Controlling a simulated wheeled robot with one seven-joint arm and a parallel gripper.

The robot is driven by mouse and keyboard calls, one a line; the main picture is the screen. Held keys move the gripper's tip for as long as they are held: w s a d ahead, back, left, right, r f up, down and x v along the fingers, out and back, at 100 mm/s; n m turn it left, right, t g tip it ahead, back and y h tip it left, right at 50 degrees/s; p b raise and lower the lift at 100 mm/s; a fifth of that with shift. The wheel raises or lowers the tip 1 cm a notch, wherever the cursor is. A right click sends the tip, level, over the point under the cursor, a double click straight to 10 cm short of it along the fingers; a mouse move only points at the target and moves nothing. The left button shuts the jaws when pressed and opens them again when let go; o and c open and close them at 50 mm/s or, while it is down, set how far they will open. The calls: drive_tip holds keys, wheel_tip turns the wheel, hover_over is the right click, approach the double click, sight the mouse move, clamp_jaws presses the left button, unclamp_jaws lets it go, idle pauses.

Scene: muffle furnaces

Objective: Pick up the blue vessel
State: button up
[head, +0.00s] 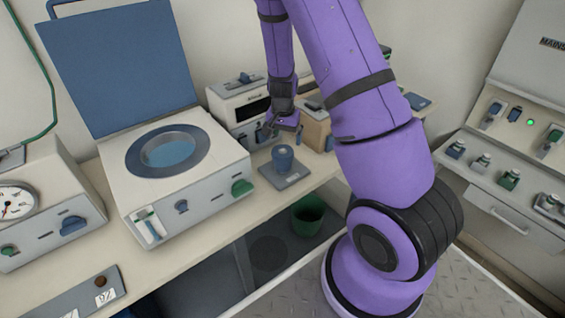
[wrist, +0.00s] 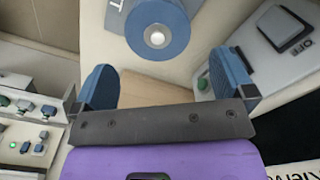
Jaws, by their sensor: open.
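The blue vessel (head: 283,158) is a small, round, upright pot standing on a grey plate (head: 297,176) on the bench, right of the white machine with the raised blue lid. In the wrist view the vessel (wrist: 157,28) shows at the top middle, with a pale round centre. My gripper (head: 284,124) is above and behind the vessel in the head view, apart from it. In the wrist view its two blue-padded fingers (wrist: 165,72) are spread wide with nothing between them. The vessel lies beyond the fingertips.
The white machine (head: 180,215) with its raised blue lid (head: 118,68) stands left of the plate. A brown box (head: 316,128) and a white unit (head: 238,100) stand behind. A green bin (head: 307,215) is below the bench edge. A control panel (head: 500,165) is at right.

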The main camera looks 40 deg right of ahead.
sight(283, 150)
drive_tip(key=shift+s+a+f, duration=0.1)
drive_tip(key=shift+s+f, duration=0.05)
drive_tip(key=shift+f, duration=1.55)
drive_tip(key=shift+s+a+f, duration=0.1)
drive_tip(key=shift+f, duration=1.55)
drive_tip(key=c, duration=1)
drive_tip(key=shift+r, duration=0.1)
drive_tip(key=shift+c, duration=0.8)
